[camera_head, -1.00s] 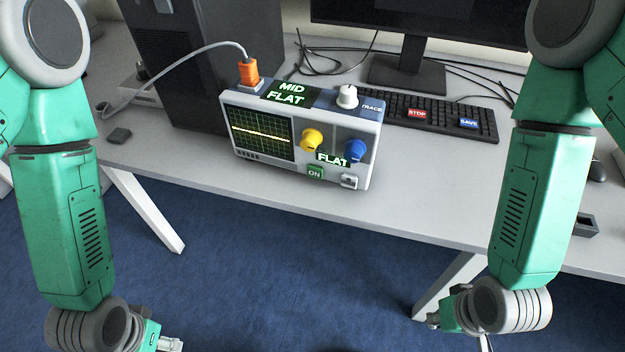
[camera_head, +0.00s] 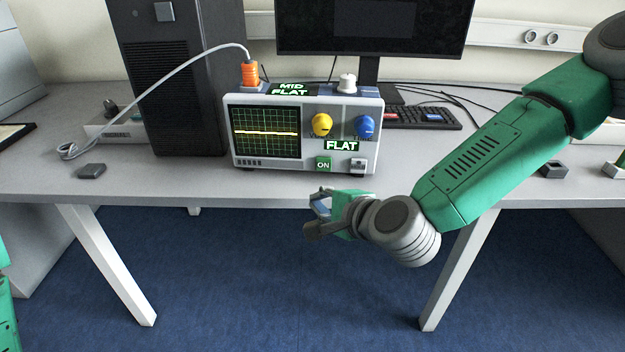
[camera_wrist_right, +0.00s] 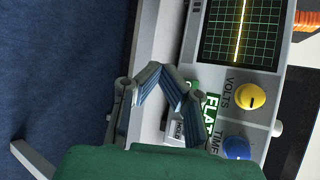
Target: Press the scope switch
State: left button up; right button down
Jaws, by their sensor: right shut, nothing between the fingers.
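The scope (camera_head: 312,106) stands on the desk with a lit screen showing a flat yellow trace. On its lower front are a green ON switch (camera_head: 323,163) and a small white switch (camera_head: 358,164). In the right wrist view the white switch (camera_wrist_right: 174,131) reads HOLD, and the green one is mostly hidden behind my fingers. My right gripper (camera_head: 318,205) is shut and empty, in front of and below the scope's face, apart from it in the head view. It also shows in the wrist view (camera_wrist_right: 175,88). My left gripper is out of view.
A yellow knob (camera_head: 322,124) and a blue knob (camera_head: 365,126) stick out above the switches. An orange plug (camera_head: 250,75) with a grey cable sits on top. A dark computer tower (camera_head: 180,80) stands left, a keyboard (camera_head: 425,118) right.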

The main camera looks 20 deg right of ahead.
aim_at(323, 164)
jog(key=w+d, duration=0.1)
jog(key=w, duration=0.1)
jog(key=w+d, duration=0.1)
jog(key=w, duration=0.2)
jog(key=w+d, duration=0.1)
jog(key=w, duration=0.1)
jog(key=shift+w, duration=0.2)
jog(key=shift+w+d, duration=0.3)
jog(key=shift+w, duration=0.1)
jog(key=shift+a, duration=0.15)
jog(key=shift+w, duration=0.1)
dwell(1.1)
jog(key=shift+w, duration=0.3)
